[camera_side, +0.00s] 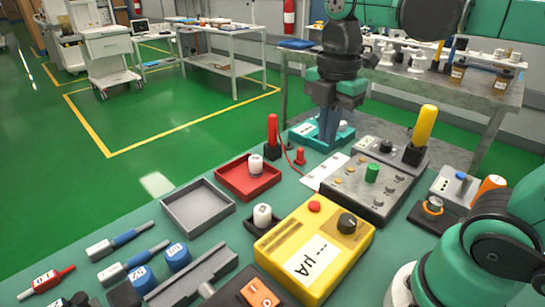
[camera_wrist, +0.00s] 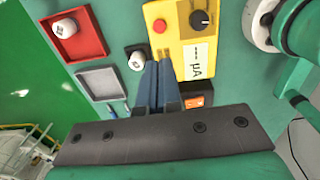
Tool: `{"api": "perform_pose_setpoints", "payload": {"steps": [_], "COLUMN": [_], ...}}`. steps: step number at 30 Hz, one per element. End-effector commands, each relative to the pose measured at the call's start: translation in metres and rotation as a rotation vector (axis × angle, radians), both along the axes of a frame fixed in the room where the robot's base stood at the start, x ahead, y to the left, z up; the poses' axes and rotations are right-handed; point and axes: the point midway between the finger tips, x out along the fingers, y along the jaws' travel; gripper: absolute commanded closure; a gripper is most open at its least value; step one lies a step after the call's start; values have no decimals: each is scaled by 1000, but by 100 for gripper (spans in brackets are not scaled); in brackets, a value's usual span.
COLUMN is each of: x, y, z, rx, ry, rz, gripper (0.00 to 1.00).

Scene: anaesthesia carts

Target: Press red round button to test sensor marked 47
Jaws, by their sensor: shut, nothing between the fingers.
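The red round button (camera_side: 315,206) is on top of the yellow meter (camera_side: 285,236), beside a black knob; its display shows dashes and µA. The button also shows in the wrist view (camera_wrist: 159,25). One white cylindrical sensor (camera_side: 263,212) stands in a black holder just left of the meter. Another white sensor (camera_side: 256,166) sits in the red tray (camera_side: 247,187). Their marks are too small to read with certainty. My gripper (camera_side: 328,143) points down near the far edge of the bench, apart from the button. Its blue fingers (camera_wrist: 159,64) are shut and empty.
A grey tray (camera_side: 197,210) is left of the meter. A grey panel with a green knob (camera_side: 371,173) and a yellow-handled tool (camera_side: 421,130) stand right of my gripper. A red upright handle (camera_side: 272,133) is to its left. Probes lie at front left.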

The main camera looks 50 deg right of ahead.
Motion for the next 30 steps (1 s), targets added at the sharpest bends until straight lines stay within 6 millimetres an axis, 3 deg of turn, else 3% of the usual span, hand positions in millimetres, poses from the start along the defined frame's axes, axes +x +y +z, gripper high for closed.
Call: {"api": "perform_pose_setpoints", "payload": {"steps": [21,30], "x": [4,5], "y": [-1,-1], "z": [-102,-131], "rx": [0,0], "ry": [-1,-2], "rz": [-1,-2], "gripper": [100,100]}}
